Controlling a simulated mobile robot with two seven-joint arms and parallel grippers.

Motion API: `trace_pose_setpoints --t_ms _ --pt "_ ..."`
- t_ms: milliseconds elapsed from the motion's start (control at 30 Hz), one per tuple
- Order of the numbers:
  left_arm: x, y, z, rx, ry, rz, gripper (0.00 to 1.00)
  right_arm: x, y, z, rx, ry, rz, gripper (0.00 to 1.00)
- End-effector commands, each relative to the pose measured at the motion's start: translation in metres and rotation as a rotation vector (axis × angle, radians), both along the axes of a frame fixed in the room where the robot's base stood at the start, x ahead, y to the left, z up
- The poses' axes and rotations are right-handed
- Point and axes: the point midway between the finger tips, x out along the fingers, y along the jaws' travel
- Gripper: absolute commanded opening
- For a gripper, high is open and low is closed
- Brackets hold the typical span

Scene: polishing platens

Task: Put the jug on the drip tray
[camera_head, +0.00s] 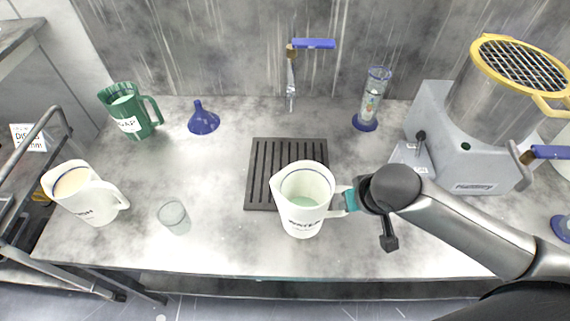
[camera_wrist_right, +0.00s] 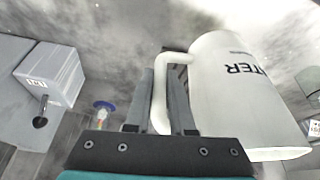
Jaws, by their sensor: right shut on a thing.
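The white jug (camera_head: 305,205) has dark lettering and some pale green liquid inside. It is upright in front of the drip tray (camera_head: 258,175), a dark slatted plate on the bench, and covers part of its front edge. I cannot tell whether its base touches the bench. My right gripper (camera_head: 350,199) is shut on the jug's handle from the right. In the right wrist view the fingers (camera_wrist_right: 163,100) close around the handle, with the jug's body (camera_wrist_right: 235,95) to the right. My left gripper is not in view.
A second white jug (camera_head: 84,195), a clear beaker (camera_head: 173,216), a green jug (camera_head: 130,112) and a blue funnel (camera_head: 203,119) stand on the left. A tap (camera_head: 291,75) rises behind the tray. A cylinder (camera_head: 372,97) and a grey machine (camera_head: 470,140) stand on the right.

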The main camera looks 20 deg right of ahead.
Motion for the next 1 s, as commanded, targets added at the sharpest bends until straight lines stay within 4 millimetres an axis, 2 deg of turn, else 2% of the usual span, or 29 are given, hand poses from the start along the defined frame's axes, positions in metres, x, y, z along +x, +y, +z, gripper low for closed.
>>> trace_pose_setpoints --t_ms 167,800,1000 --pt "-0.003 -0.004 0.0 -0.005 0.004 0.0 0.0 0.018 -0.002 0.001 -0.001 -0.009 -0.002 0.0" --pt "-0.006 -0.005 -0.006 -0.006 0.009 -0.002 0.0 0.134 -0.009 0.001 0.003 -0.006 -0.003 0.0" --pt "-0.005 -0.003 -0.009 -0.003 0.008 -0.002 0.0 0.162 -0.012 0.0 0.001 -0.005 -0.001 0.0"
